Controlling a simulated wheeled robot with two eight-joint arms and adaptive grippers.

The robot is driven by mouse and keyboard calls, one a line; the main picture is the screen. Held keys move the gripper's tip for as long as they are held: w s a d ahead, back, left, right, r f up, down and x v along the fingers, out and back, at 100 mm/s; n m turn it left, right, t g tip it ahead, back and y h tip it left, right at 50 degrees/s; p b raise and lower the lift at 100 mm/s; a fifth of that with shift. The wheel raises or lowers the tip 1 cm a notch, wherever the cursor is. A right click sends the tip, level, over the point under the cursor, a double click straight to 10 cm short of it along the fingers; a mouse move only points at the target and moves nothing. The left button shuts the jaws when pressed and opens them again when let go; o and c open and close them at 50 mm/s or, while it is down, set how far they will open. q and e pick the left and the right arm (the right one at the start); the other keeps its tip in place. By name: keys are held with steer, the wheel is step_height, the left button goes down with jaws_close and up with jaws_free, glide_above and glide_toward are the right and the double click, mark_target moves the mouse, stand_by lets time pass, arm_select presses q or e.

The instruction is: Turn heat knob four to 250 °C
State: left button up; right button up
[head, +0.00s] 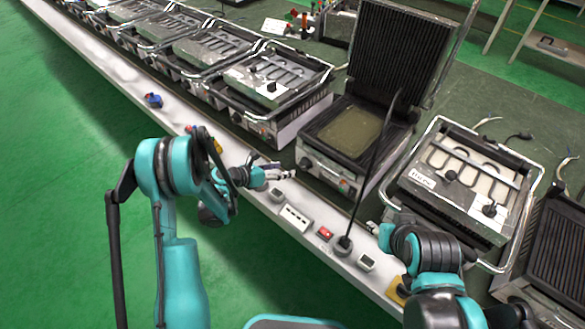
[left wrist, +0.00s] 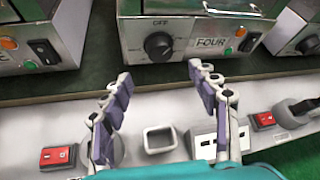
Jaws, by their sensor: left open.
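Heat knob four (left wrist: 158,46) is a round black knob on a steel front panel, left of a label reading FOUR (left wrist: 211,43). OFF is printed above it; the knob's exact setting is too small to read. In the head view the knob (head: 306,163) is on the front of the grill with its lid up (head: 355,125). My left gripper (left wrist: 160,72) is open and empty, its fingers apart on either side just in front of and below the knob, not visibly touching it. My right gripper (head: 373,229) is by the ledge further right, mostly hidden by its arm.
A white ledge (head: 240,180) with sockets (head: 295,217), a red switch (head: 325,232) and a plug with a black cable (head: 343,244) runs below the grills. Another grill with exposed heating elements (head: 465,185) stands to the right, and several more stand at the upper left.

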arm_select(q)
steer(key=shift+v, duration=1.35)
